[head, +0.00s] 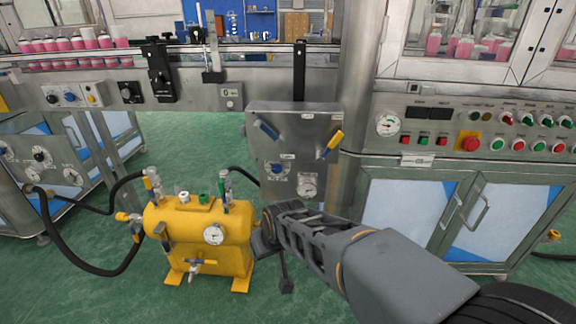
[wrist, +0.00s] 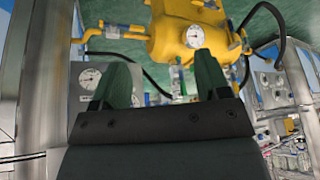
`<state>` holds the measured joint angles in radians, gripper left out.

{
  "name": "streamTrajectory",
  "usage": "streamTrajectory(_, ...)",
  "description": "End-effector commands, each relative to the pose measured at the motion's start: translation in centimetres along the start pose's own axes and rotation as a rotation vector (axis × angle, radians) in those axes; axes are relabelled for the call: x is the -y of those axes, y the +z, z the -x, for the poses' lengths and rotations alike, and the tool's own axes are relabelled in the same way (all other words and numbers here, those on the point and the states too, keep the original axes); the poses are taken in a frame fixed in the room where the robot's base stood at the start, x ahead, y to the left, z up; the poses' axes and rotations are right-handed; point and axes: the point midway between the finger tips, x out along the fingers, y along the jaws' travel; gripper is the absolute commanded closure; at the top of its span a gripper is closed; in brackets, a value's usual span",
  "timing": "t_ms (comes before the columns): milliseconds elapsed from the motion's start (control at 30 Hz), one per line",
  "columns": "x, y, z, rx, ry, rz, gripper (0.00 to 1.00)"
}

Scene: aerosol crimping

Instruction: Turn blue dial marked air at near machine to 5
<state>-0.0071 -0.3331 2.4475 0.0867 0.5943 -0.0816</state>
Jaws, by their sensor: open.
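A blue dial (head: 277,169) sits low on the left of the grey control panel (head: 262,112), under a small label I cannot read clearly. Its setting is too small to tell. A round white gauge (head: 307,185) is to its right. My gripper (wrist: 160,80) is open, with two dark green fingers and nothing visible between them. In the head view, the end of my arm is below the panel, beside the yellow tank, and its fingers cannot be made out. In the wrist view, a white gauge (wrist: 90,77) shows left of the fingers; I cannot make out the blue dial there.
The yellow tank (head: 185,246) with valves and a gauge stands close left of my arm. Black hoses (head: 62,245) run from it. A blue lever (head: 266,129) and a yellow lever (head: 332,143) stick out of the panel above the dial. Cabinets stand at right.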

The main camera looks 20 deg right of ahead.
Motion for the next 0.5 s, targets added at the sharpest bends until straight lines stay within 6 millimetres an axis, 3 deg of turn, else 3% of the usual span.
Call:
streamTrajectory(100,0.0,-5.8,-2.7,-0.185,-0.002,0.001,0.31)
streamTrajectory(300,-2.6,-14.2,-7.0,-0.537,0.126,-0.02,0.31)
streamTrajectory(500,-6.3,-17.9,-9.5,-0.793,0.362,-0.02,0.31)
